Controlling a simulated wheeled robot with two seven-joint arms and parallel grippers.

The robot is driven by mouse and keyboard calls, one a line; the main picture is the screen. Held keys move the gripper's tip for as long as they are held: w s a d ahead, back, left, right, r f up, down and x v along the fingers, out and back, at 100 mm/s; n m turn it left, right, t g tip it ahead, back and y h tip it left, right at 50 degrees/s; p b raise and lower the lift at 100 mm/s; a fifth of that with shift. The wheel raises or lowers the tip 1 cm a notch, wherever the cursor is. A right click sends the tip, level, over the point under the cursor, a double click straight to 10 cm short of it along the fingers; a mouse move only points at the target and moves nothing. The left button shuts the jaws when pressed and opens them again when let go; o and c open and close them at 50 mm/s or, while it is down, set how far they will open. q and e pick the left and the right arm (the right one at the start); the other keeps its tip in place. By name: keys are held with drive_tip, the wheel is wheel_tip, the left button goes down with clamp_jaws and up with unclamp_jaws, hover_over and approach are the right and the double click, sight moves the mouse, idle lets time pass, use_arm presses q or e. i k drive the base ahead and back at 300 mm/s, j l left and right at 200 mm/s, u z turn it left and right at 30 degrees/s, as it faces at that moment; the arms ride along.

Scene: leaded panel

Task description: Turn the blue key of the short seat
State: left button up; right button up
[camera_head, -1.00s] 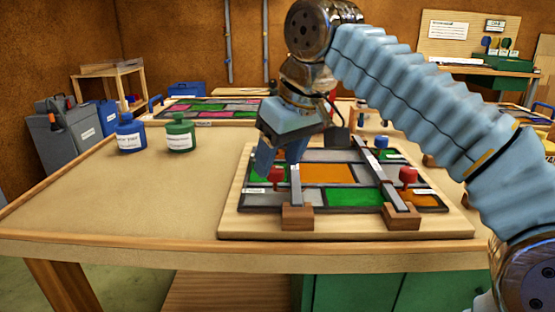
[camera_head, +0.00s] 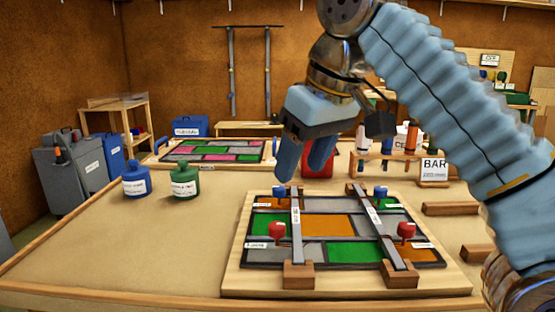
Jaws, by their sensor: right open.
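The leaded panel's wooden board (camera_head: 240,275) lies on the table, with two grey bars across it. One blue key (camera_head: 280,192) stands at the back left, by the left bar (camera_head: 296,225). Another blue key (camera_head: 380,191) stands at the back right, by the right bar (camera_head: 378,222). Red keys stand at the front left (camera_head: 277,231) and front right (camera_head: 406,231). Small labels lie beside the keys; I cannot read which seat is short. My right gripper (camera_head: 300,174) is open and empty, fingers down, just above the back left blue key in the picture. My left gripper is out of view.
A blue bottle (camera_head: 137,183) and a green bottle (camera_head: 185,183) stand to the left. A second coloured panel (camera_head: 215,150) lies behind. A rack of tools (camera_head: 400,160) and a BAR sign (camera_head: 433,170) stand at the back right. The table's left front is clear.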

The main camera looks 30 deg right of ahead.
sight(279, 192)
drive_tip(key=k, duration=1)
